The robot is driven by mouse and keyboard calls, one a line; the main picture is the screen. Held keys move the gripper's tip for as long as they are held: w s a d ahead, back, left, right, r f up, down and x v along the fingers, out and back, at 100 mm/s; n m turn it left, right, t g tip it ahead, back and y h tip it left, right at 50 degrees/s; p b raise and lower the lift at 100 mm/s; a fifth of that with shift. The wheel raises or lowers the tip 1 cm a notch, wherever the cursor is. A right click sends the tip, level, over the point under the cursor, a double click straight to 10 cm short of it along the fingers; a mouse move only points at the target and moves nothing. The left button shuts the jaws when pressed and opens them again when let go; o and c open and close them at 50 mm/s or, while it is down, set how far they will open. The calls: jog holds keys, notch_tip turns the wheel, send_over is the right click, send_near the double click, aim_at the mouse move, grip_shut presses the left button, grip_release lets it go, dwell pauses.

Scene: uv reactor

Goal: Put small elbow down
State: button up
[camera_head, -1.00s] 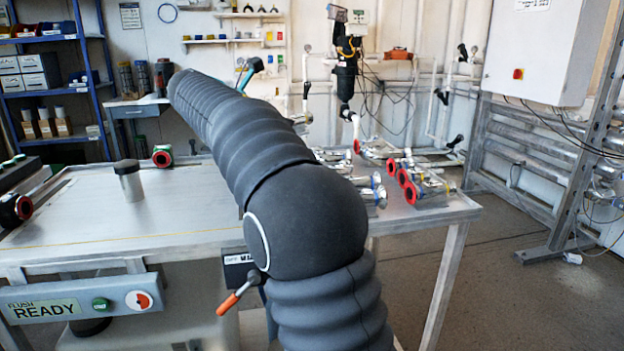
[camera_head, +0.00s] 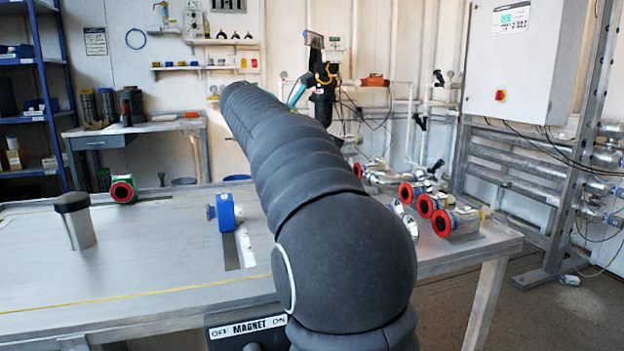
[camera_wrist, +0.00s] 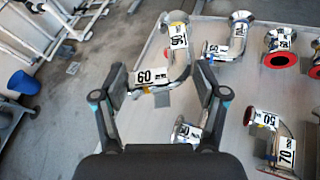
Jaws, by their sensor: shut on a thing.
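In the wrist view my gripper (camera_wrist: 162,86) is shut on a small shiny metal elbow (camera_wrist: 183,68). One leg carries a "60" label and lies between the two finger pads. The other leg points up the picture, with another label and a flanged end. The elbow appears over the worktable's edge (camera_wrist: 143,58), partly against the floor; its height above the table is unclear. In the head view my arm hides the gripper and the held elbow.
Another labelled elbow (camera_wrist: 238,42) lies close right of the held one. Red-ended fittings (camera_head: 440,215) line the table's right side. A blue-bodied part (camera_head: 227,212), a green valve with a red ring (camera_head: 123,190) and a dark-lidded canister (camera_head: 75,220) stand left. Bare tabletop lies between.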

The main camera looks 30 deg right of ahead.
jog(key=w+a+f, duration=0.1)
jog(key=w, duration=0.1)
jog(key=w+a+f, duration=0.1)
jog(key=w+f, duration=0.1)
jog(key=w+a+f, duration=0.1)
jog(key=w, duration=0.2)
jog(key=shift+f, duration=0.25)
jog(key=shift+f+b, duration=0.9)
jog(key=shift+f, duration=1.1)
jog(key=shift+f, duration=0.1)
jog(key=o, duration=1.1)
